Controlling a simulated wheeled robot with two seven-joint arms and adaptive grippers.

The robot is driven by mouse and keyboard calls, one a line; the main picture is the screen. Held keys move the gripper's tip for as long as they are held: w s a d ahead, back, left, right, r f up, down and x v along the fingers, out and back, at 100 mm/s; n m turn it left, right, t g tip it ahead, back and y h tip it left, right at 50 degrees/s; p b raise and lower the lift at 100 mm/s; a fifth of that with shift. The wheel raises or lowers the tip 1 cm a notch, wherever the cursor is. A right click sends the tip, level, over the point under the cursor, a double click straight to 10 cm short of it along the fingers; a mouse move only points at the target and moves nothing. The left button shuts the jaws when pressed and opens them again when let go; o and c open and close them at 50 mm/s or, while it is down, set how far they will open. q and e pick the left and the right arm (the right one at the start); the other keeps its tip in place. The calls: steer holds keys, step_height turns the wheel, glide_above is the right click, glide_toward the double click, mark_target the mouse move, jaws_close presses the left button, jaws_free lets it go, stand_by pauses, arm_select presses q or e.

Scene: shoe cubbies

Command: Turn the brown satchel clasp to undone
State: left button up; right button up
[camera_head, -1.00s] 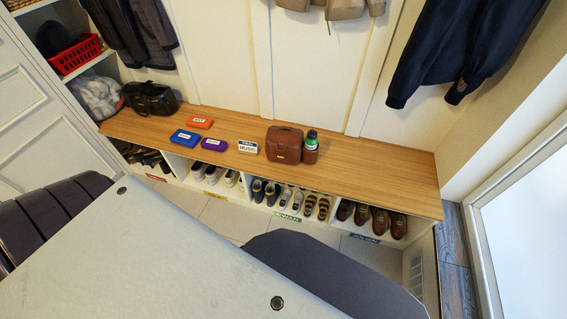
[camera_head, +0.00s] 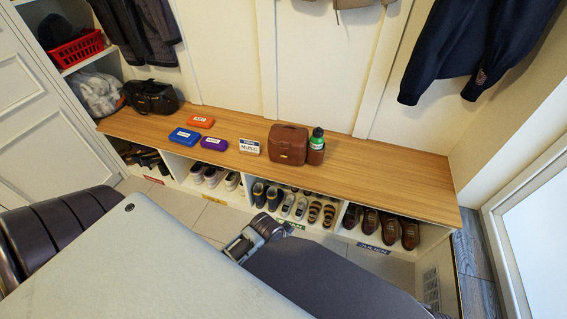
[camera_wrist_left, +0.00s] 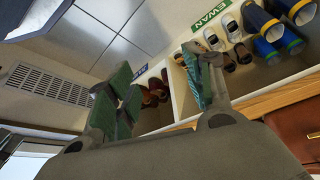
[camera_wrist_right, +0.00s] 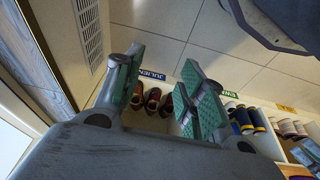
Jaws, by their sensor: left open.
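The brown satchel (camera_head: 287,142) stands upright on the wooden bench, right of the middle in the head view. A small gold clasp (camera_head: 284,157) shows low on its front; it is too small to tell how it is turned. A brown corner of the satchel also shows at the right edge of the left wrist view (camera_wrist_left: 299,121). My left gripper (camera_wrist_left: 157,72) is open and empty, apart from the satchel. My right gripper (camera_wrist_right: 162,68) is open and empty in the right wrist view, over the floor and shoe cubbies.
A green-capped bottle (camera_head: 317,139) stands against the satchel's right side. A white MUSIC box (camera_head: 249,147) and purple (camera_head: 214,144), blue (camera_head: 184,137) and orange (camera_head: 200,121) cases lie to its left. A black bag (camera_head: 151,97) is farther left. The bench's right end (camera_head: 400,177) is clear.

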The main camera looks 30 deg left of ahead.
arm_select(q)
steer(key=w+d+r+m+t+h+b, duration=0.2)
steer(key=w+d+r+t+h+b, duration=0.35)
steer(key=w+r+t, duration=0.55)
steer(key=w+a+f+n+y, duration=0.1)
steer(key=a+n+y, duration=0.2)
steer(key=a, duration=0.4)
steer(key=w+a+f+n+t+y+p, duration=0.1)
steer(key=w+a+f+n+y, duration=0.1)
steer(key=a+y, duration=0.3)
steer(key=w+a+f+n+y, duration=0.1)
steer(key=a+f+n+y, duration=0.1)
steer(key=a, duration=0.7)
steer(key=n+y, duration=0.1)
steer(key=y, duration=0.1)
steer(key=shift+w+a+f+n+t+y, duration=0.25)
steer(key=shift+w+a+n+t+y, duration=0.05)
steer(key=shift+n+y, duration=0.1)
arm_select(e)
steer(key=s+a+r+y, duration=0.2)
steer(key=a+r, duration=0.2)
steer(key=a, duration=0.2)
steer(key=shift+s+t, duration=0.3)
steer(key=shift+t, duration=0.1)
arm_select(q)
steer(key=shift+w, duration=0.15)
